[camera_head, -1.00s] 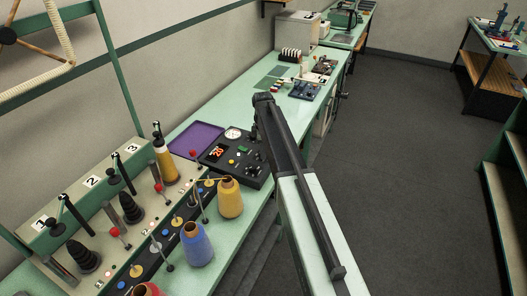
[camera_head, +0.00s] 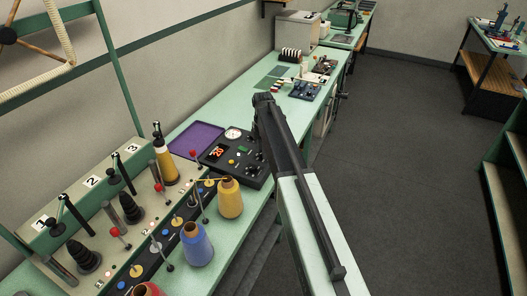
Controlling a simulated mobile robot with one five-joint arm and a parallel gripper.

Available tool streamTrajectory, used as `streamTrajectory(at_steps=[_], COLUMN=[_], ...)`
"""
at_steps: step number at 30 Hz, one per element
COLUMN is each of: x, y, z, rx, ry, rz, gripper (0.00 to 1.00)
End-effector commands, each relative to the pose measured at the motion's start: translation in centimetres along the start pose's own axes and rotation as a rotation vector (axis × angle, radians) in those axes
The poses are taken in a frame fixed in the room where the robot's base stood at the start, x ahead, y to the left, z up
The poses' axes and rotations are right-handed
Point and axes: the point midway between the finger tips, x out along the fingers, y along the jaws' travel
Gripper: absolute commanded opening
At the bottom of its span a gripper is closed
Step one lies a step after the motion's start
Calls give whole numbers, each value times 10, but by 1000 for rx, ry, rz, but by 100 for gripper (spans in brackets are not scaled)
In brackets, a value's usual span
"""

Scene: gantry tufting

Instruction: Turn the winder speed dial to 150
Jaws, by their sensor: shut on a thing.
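A black control box (camera_head: 221,163) lies on the green bench beside the purple tray. Its face has a small red-digit display (camera_head: 216,151), a round white gauge (camera_head: 233,134), coloured buttons and dark knobs (camera_head: 251,167) toward its right side. The digits are too small to read surely. I cannot tell which knob is the winder speed dial.
A yellow thread cone (camera_head: 230,198) and a blue one (camera_head: 196,243) stand close in front of the box. The numbered winder stand (camera_head: 68,221) with spindles and red-knobbed levers is at the left. The purple tray (camera_head: 195,139) lies behind the box. Open floor (camera_head: 400,150) is at the right.

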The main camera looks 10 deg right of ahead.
Motion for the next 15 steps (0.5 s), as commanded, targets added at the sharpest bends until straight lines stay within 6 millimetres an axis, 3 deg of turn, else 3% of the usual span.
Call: streamTrajectory(at_steps=[7,8,10,15], x=[1,1,1,0], y=[-3,-3,-3,-2], z=[-2,-2,-2,-1], rx=[-1,-1,0,1], ry=[5,5,5,3], rz=[-8,-8,-8,-6], gripper=[0,33,52,52])
